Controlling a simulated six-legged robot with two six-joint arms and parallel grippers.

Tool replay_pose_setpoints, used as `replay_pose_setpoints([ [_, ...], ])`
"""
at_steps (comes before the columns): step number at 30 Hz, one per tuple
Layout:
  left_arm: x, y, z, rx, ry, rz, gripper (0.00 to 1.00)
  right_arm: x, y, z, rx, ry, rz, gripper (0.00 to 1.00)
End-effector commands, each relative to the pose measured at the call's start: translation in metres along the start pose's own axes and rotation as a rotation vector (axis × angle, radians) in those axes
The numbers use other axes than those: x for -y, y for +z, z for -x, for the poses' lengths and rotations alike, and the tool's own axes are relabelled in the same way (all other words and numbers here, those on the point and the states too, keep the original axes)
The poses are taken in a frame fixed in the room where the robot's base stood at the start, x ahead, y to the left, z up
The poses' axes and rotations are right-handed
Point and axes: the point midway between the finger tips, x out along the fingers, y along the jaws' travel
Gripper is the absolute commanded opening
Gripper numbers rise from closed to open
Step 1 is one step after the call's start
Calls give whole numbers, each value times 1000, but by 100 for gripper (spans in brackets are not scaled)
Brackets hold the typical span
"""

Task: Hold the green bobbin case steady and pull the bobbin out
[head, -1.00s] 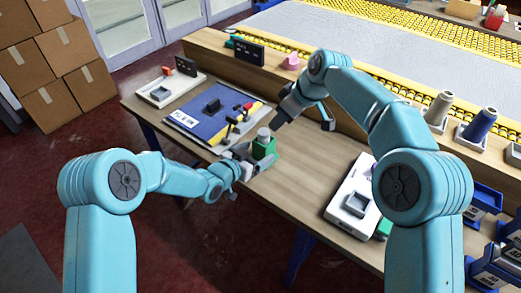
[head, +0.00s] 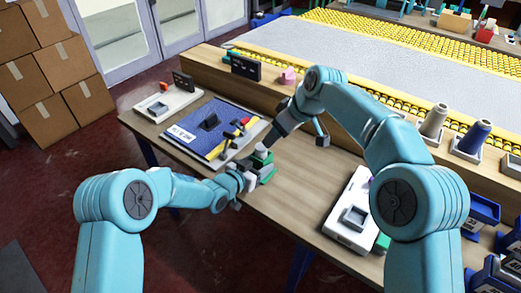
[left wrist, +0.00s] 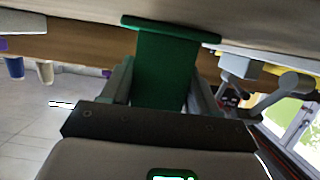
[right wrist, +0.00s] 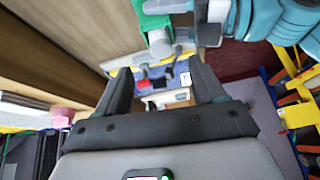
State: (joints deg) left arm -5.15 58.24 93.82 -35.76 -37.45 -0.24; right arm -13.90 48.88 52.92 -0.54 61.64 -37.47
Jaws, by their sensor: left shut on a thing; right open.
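The green bobbin case (head: 267,171) stands upright at the table's front edge in the head view. A pale grey bobbin (head: 261,153) sticks up from its top. My left gripper (head: 254,178) is shut on the case; the left wrist view shows the green case (left wrist: 166,72) between its fingers. My right gripper (head: 291,142) is open, with one fingertip close above the bobbin in the head view. In the right wrist view the bobbin (right wrist: 160,43) and green case (right wrist: 150,14) are beyond the fingers, toward the top, and nothing is between the fingers.
A blue mat (head: 205,128) with tools lies left of the case, with a white tray (head: 170,102) beyond it. A white device (head: 349,217) lies at the right. Thread cones (head: 472,137) stand far right. The table between the case and the white device is bare.

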Motion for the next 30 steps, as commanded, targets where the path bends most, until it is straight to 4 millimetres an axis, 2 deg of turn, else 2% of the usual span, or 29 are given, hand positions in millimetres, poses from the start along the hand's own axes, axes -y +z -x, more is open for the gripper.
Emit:
replay_pose_setpoints([
  [7, 0, 0, 0, 0, 0, 0, 21, -14, 16, 4, 86, 114, -437, 69],
  [10, 0, 0, 0, 0, 0, 0, 21, -12, 15, 8, 108, 199, -594, 69],
  [13, 0, 0, 0, 0, 0, 0, 21, -4, 6, 14, 107, 289, -696, 69],
  [16, 0, 0, 0, 1, 0, 0, 21, 18, -16, 19, 91, 356, -659, 69],
  [21, 0, 0, 0, 0, 0, 0, 21, 38, -29, 16, 83, 344, -619, 69],
  [26, 0, 0, 0, 0, 0, 0, 21, 34, -26, -2, 84, 342, -617, 69],
  [30, 0, 0, 0, 0, 0, 0, 21, 26, -21, -30, 86, 342, -617, 69],
])
